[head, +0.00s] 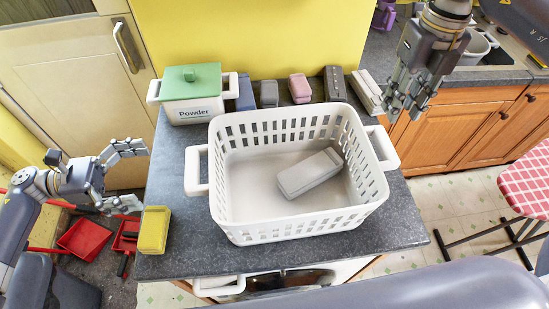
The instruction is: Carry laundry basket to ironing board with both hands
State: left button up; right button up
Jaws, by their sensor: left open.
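The white laundry basket (222,212) stands upright on the dark worktop, with a handle at its left and another at its right. A grey box-like item lies inside it (309,174). My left gripper (138,177) is open and empty, left of the basket's left handle and apart from it, beyond the worktop's left edge. My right gripper (402,112) is above and beyond the right handle, pointing down. Its fingers look apart, with nothing between them. The ironing board (527,181), with a red-and-white checked cover, is partly visible at the right edge.
A yellow block (154,230) stands near the worktop's (175,262) left edge. A white powder box (191,100) with a green lid and several small boxes line the back. A red dustpan (84,238) lies on the floor at left. Tiled floor (440,212) shows between worktop and ironing board.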

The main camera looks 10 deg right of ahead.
aim_at(192, 166)
pick_arm(q)
jog(key=d, duration=1)
jog(key=shift+s+d+r, duration=0.1)
jog(key=shift+s+r, duration=0.2)
pick_arm(e)
jog(key=f, duration=0.9)
jog(key=shift+s+d+f, duration=0.2)
jog(key=shift+s+d, duration=0.1)
jog(key=shift+s, duration=0.05)
pick_arm(q)
jog(key=shift+d, duration=0.5)
pick_arm(e)
jog(key=shift+a+f, duration=0.1)
jog(key=shift+f, duration=0.5)
pick_arm(q)
jog(key=shift+c, duration=0.6)
pick_arm(e)
jog(key=shift+c, duration=0.5)
pick_arm(q)
jog(key=c, duration=0.4)
pick_arm(e)
jog(key=c, duration=0.4)
pick_arm(q)
jog(key=c, duration=0.7)
pick_arm(e)
jog(key=shift+r, duration=0.1)
grip_shut()
